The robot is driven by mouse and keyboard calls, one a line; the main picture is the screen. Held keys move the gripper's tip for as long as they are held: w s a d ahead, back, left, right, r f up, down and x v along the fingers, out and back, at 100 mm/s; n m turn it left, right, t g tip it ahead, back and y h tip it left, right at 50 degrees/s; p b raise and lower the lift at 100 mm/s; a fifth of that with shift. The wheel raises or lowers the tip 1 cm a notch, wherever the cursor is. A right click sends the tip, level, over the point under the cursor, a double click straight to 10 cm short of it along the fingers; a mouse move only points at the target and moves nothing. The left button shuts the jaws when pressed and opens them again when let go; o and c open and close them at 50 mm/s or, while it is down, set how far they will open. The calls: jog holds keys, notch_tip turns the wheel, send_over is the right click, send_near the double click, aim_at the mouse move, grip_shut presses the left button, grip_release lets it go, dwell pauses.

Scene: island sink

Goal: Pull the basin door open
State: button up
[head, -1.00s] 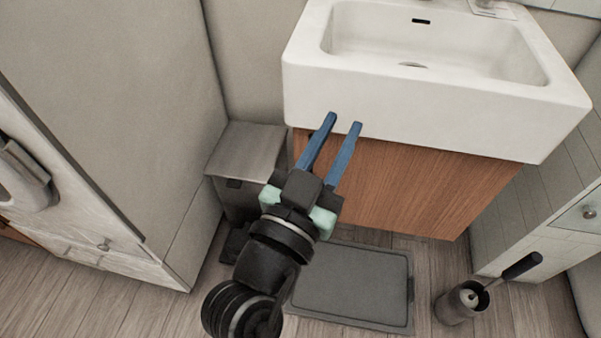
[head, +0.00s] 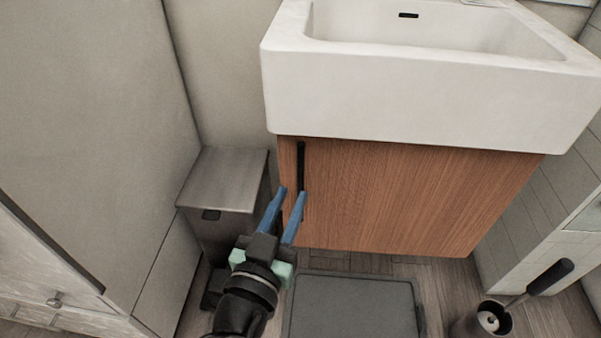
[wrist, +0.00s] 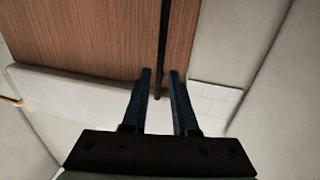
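The wooden basin door (head: 400,198) is shut under the white basin (head: 425,88). Its black vertical bar handle (head: 301,165) is near the door's left edge. My gripper (head: 292,192) is open, with its blue fingertips at the lower end of the handle in the head view. In the wrist view my gripper (wrist: 160,72) points at the wooden door (wrist: 95,38), and the dark handle (wrist: 162,40) runs down between the two fingers. The fingers stand apart, one on each side of the handle's line. I cannot tell whether they touch it.
A grey bin (head: 225,185) stands left of the door. A dark grey mat (head: 355,308) lies on the floor below the door. A brush in a holder (head: 487,322) stands at the right. A tall pale cabinet (head: 90,110) is at the left.

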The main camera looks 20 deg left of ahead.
aim_at(299, 177)
jog(key=w, duration=0.6)
jog(key=shift+w+a+b, duration=0.3)
jog(key=shift+b, duration=0.05)
jog(key=shift+c, duration=0.3)
grip_shut()
dwell(0.8)
